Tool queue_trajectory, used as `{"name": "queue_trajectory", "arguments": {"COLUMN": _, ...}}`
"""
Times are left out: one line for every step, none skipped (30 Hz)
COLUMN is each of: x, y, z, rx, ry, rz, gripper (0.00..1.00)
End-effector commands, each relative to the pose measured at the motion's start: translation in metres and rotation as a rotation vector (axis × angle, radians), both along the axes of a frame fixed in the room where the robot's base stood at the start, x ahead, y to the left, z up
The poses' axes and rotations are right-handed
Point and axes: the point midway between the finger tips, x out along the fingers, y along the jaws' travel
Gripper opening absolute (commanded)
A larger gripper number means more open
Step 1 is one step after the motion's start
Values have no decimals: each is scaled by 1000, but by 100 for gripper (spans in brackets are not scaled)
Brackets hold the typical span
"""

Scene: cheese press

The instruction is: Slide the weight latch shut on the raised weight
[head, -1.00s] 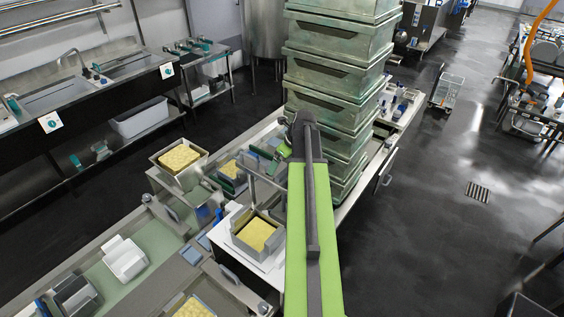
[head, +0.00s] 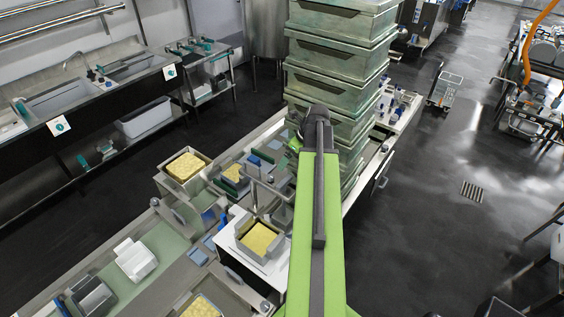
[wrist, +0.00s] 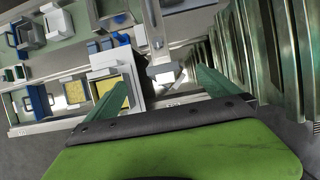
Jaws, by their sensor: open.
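The press frame (head: 265,186) stands on the bench left of my arm, a thin metal post and bar above a grey mould with yellow cheese (head: 258,240). In the wrist view my gripper (wrist: 160,86) is open, its two green fingers spread wide with nothing held between them. A metal upright with a pale end block (wrist: 163,74) shows beyond and between the fingers; touching cannot be seen. The cheese mould (wrist: 112,95) shows near the left finger. I cannot make out the weight latch or its position. In the head view my arm hides the fingers.
A tall stack of green crates (head: 335,60) stands close behind my arm; their ribbed sides (wrist: 270,45) fill the right of the wrist view. Other cheese moulds (head: 185,166) and a white block (head: 136,260) occupy the bench. The floor at right (head: 420,220) is open.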

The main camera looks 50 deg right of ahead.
Motion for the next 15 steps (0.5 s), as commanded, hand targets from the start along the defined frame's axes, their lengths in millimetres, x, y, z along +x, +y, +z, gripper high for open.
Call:
{"name": "queue_trajectory", "arguments": {"x": -6, "y": 0, "z": 24, "rx": 0, "ry": 0, "rz": -1, "gripper": 100}}
{"name": "queue_trajectory", "arguments": {"x": -8, "y": 0, "z": 30, "rx": 0, "ry": 0, "rz": 0, "gripper": 100}}
{"name": "queue_trajectory", "arguments": {"x": -11, "y": 0, "z": 37, "rx": 0, "ry": 0, "rz": 0, "gripper": 100}}
{"name": "queue_trajectory", "arguments": {"x": -14, "y": -1, "z": 42, "rx": 0, "ry": 0, "rz": 0, "gripper": 100}}
{"name": "queue_trajectory", "arguments": {"x": -15, "y": -1, "z": 45, "rx": 1, "ry": 0, "rz": 0, "gripper": 100}}
{"name": "queue_trajectory", "arguments": {"x": -17, "y": -1, "z": 49, "rx": 1, "ry": 0, "rz": 0, "gripper": 100}}
{"name": "queue_trajectory", "arguments": {"x": -19, "y": -2, "z": 51, "rx": 1, "ry": 0, "rz": 0, "gripper": 100}}
{"name": "queue_trajectory", "arguments": {"x": -20, "y": -2, "z": 51, "rx": 1, "ry": 0, "rz": 0, "gripper": 100}}
{"name": "queue_trajectory", "arguments": {"x": -21, "y": -2, "z": 52, "rx": 1, "ry": 0, "rz": 0, "gripper": 100}}
{"name": "queue_trajectory", "arguments": {"x": -21, "y": -2, "z": 52, "rx": 1, "ry": 0, "rz": 0, "gripper": 100}}
{"name": "queue_trajectory", "arguments": {"x": -21, "y": -2, "z": 51, "rx": 1, "ry": 0, "rz": 0, "gripper": 100}}
{"name": "queue_trajectory", "arguments": {"x": -21, "y": -2, "z": 50, "rx": 1, "ry": 0, "rz": 0, "gripper": 100}}
{"name": "queue_trajectory", "arguments": {"x": -21, "y": -2, "z": 49, "rx": 1, "ry": 0, "rz": 0, "gripper": 100}}
{"name": "queue_trajectory", "arguments": {"x": -21, "y": -2, "z": 49, "rx": 1, "ry": 0, "rz": 0, "gripper": 100}}
{"name": "queue_trajectory", "arguments": {"x": -21, "y": -2, "z": 49, "rx": 1, "ry": 0, "rz": 0, "gripper": 100}}
